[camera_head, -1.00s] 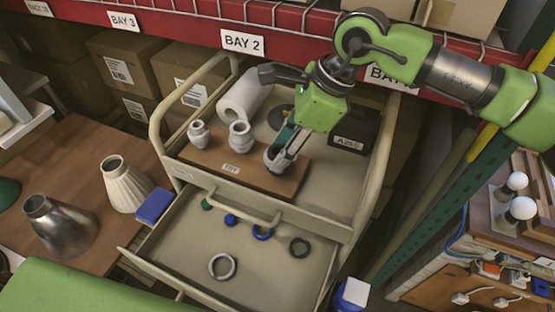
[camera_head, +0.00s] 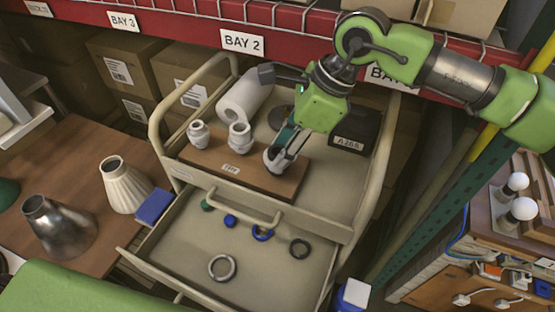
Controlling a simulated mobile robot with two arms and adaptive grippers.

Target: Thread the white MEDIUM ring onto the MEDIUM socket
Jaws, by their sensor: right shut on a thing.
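Three pale sockets stand in a row on a brown wooden board on top of the cart: a left one (camera_head: 198,133), a middle one (camera_head: 240,138) and a right one (camera_head: 274,162). My right gripper (camera_head: 282,155) points down at the right one, its fingers shut on a white part there, apparently the white ring around the socket. The fingers hide much of both, so I cannot tell how far down the ring sits. Another white ring (camera_head: 222,267) lies flat in the open drawer. My left gripper is not in view.
The red shelf beam (camera_head: 190,30) runs close behind.

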